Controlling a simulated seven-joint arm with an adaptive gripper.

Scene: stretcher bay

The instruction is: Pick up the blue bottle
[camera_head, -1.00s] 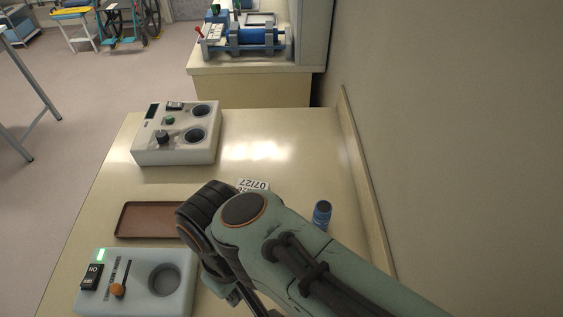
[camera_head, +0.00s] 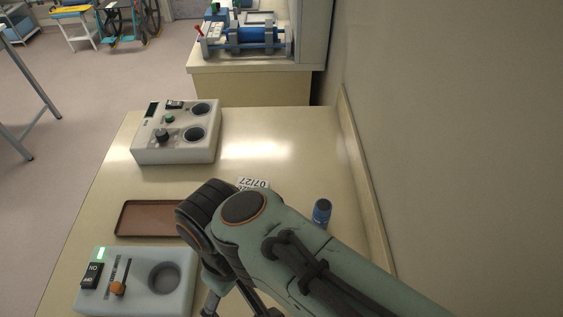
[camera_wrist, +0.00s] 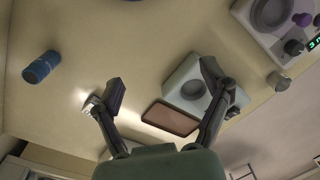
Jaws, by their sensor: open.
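The blue bottle (camera_head: 321,212) stands on the beige table to the right of my arm in the head view, near the wall side. In the wrist view the blue bottle (camera_wrist: 41,67) shows at the far left, outside and apart from the fingers. My gripper (camera_wrist: 165,86) is open with its two fingers wide apart and nothing held between them. In the head view my arm hides most of the gripper; only finger parts show at the bottom edge.
A brown tray (camera_head: 150,219), a control box with a round well (camera_head: 190,288) and a larger two-well box (camera_head: 150,157) occupy the left of the table. A printed card (camera_head: 254,184) lies beyond my arm. The table's back right is clear; a wall (camera_head: 440,150) bounds the right.

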